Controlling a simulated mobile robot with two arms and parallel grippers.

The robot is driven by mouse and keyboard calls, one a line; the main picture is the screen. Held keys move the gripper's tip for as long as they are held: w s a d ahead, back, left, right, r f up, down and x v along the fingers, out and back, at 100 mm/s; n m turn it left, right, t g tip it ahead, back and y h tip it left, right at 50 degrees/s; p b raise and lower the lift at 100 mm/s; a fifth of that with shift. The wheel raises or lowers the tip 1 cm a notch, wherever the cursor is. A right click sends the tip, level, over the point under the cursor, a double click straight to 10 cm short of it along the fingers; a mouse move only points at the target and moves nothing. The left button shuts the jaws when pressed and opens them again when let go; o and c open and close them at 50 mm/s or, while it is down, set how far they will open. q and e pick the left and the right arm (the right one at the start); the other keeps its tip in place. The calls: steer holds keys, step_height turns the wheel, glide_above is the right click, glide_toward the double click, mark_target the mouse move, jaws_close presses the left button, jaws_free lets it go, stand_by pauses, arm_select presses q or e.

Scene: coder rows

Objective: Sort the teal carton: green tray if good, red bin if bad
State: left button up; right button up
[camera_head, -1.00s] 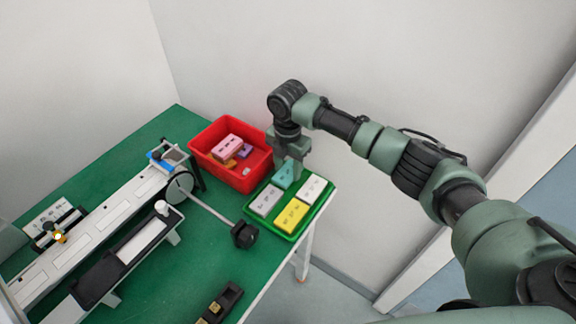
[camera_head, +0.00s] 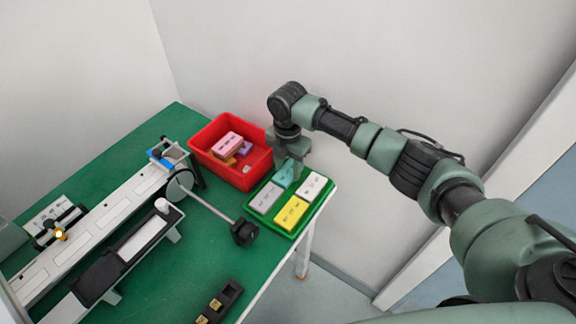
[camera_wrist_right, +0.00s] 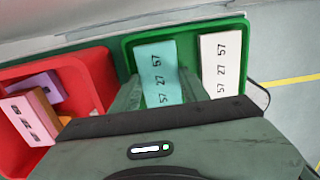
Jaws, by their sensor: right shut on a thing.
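The teal carton (camera_head: 284,174) is at the far left part of the green tray (camera_head: 262,215), under my right gripper (camera_head: 290,168). In the right wrist view the teal carton (camera_wrist_right: 158,72) shows printed numbers, "57 27 57", and lies between the fingers of my right gripper (camera_wrist_right: 158,95), which is shut on it. Whether the carton rests on the tray floor is hard to tell. The red bin (camera_head: 215,165) stands just left of the tray and holds pink, purple and orange cartons. My left gripper is not in view.
The tray also holds a white carton (camera_head: 312,186), a yellow carton (camera_head: 292,212) and a pale grey carton (camera_head: 266,197). A long conveyor-like fixture (camera_head: 110,222) with a rod and black knob (camera_head: 244,233) stands at left. A wall is behind the table.

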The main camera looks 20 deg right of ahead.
steer(key=o, duration=1)
